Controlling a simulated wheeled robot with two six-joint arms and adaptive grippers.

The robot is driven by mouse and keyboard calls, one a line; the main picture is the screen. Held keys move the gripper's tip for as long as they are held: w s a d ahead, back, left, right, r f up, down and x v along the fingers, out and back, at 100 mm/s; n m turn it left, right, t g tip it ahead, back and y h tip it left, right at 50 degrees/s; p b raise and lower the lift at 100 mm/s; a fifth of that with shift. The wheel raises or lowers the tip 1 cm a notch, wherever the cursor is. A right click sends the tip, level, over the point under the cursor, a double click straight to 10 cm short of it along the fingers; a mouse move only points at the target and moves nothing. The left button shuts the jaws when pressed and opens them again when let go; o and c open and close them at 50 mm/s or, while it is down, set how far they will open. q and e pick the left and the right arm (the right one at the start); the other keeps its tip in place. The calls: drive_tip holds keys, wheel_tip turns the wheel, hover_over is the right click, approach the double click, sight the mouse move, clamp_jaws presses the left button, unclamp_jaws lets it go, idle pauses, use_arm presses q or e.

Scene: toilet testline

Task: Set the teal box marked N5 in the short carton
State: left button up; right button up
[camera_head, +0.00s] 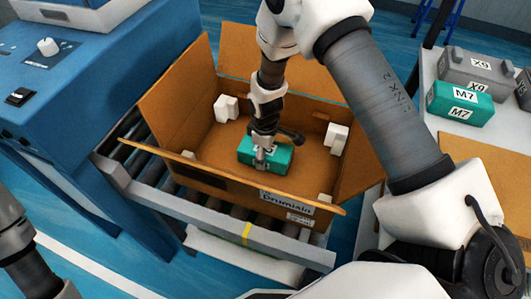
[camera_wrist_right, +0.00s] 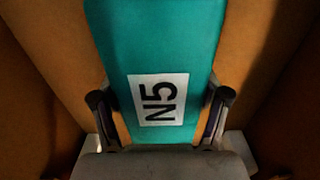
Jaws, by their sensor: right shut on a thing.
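The teal box marked N5 (camera_head: 278,161) is inside the open cardboard carton (camera_head: 207,187), low down near the middle of its floor. In the right wrist view the box (camera_wrist_right: 150,45) fills the centre, and its N5 label shows clearly. My right gripper (camera_head: 262,160) reaches down into the carton from above and is shut on the box, with one finger on each side (camera_wrist_right: 160,108). I cannot tell whether the box touches the carton floor. At the left edge of the head view a dark part of my left arm shows, but its fingertips do not.
The carton stands on a roller conveyor (camera_head: 215,216) with its flaps spread open. White corner blocks (camera_head: 227,107) sit inside it. A blue machine (camera_head: 75,100) is at left. A table at right holds a teal M7 box (camera_head: 460,104) and grey X9 boxes (camera_head: 482,68).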

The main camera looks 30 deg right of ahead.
drive_tip(key=shift+s, duration=0.1)
drive_tip(key=o, duration=1.4)
wheel_tip(320, 180, up, 12)
drive_tip(key=shift+r+p, duration=0.15)
drive_tip(key=shift+p, duration=0.4)
